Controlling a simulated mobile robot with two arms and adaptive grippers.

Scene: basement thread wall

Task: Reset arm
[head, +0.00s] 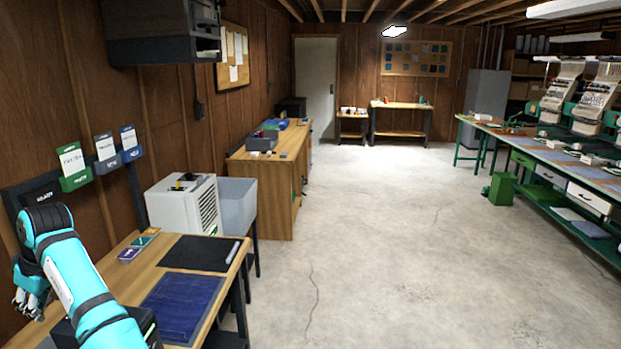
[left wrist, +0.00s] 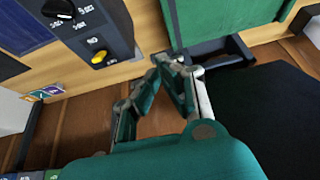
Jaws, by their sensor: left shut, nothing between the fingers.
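My left arm comes in from the lower left in the head view, over the near end of the wooden workbench (head: 205,250). My left gripper (head: 27,303) is at the far left edge, beside the wood-panelled wall. In the left wrist view the left gripper's fingers (left wrist: 170,68) meet at their tips with nothing between them. My right gripper is not in view.
A blue cloth (head: 180,305) and a black mat (head: 200,252) lie on the workbench. A white machine (head: 183,205) stands behind it. Labelled holders (head: 73,165) hang on the left wall. The concrete floor (head: 375,230) is clear; embroidery machines (head: 560,95) stand at right.

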